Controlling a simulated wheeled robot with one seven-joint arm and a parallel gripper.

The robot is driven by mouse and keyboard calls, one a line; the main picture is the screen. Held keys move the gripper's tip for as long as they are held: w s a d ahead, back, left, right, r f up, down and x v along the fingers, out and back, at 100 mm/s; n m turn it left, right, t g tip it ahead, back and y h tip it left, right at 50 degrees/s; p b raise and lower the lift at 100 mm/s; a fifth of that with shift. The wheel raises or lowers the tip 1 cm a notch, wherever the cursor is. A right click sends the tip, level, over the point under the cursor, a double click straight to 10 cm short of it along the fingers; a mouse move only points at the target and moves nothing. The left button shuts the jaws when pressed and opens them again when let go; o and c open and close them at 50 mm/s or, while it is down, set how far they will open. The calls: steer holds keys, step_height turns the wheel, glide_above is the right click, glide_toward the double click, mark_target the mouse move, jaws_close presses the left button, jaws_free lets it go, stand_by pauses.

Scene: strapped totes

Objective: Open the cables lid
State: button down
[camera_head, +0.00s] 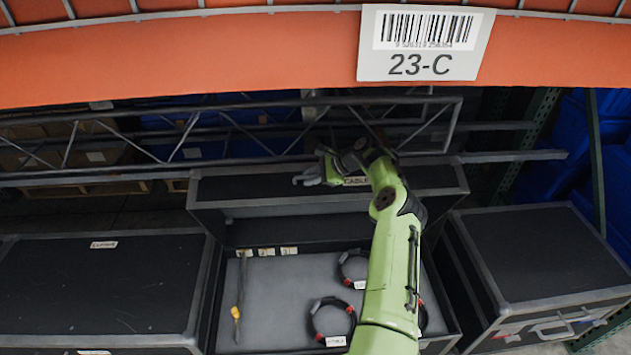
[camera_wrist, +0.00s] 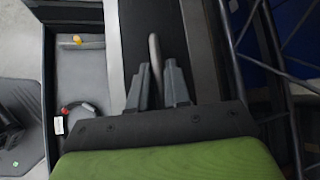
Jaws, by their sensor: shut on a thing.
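The cables lid (camera_head: 258,187) is raised at the back of the middle case, leaving the case (camera_head: 285,270) open in front of it. My gripper (camera_head: 308,179) is at the lid, left of the label. In the wrist view my gripper (camera_wrist: 158,72) has its two fingers shut around a grey strap or handle (camera_wrist: 154,45) on the dark lid panel (camera_wrist: 132,30). The gripper's exact contact is small in the head view.
Coiled black cables (camera_head: 331,318) and a yellow-ended tool (camera_head: 236,312) lie inside the case. Closed black cases stand left (camera_head: 95,285) and right (camera_head: 545,250). A metal truss (camera_head: 225,128) runs behind the lid. An orange shelf beam (camera_head: 180,60) crosses above.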

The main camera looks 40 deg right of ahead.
steer(key=shift+d+f, duration=0.1)
steer(key=shift+f, duration=0.05)
steer(key=c, duration=1.2)
jaws_free()
steer(key=p+v, duration=0.1)
steer(key=v, duration=1.5)
steer(key=shift+w+f, duration=0.1)
steer(key=shift+f, duration=0.1)
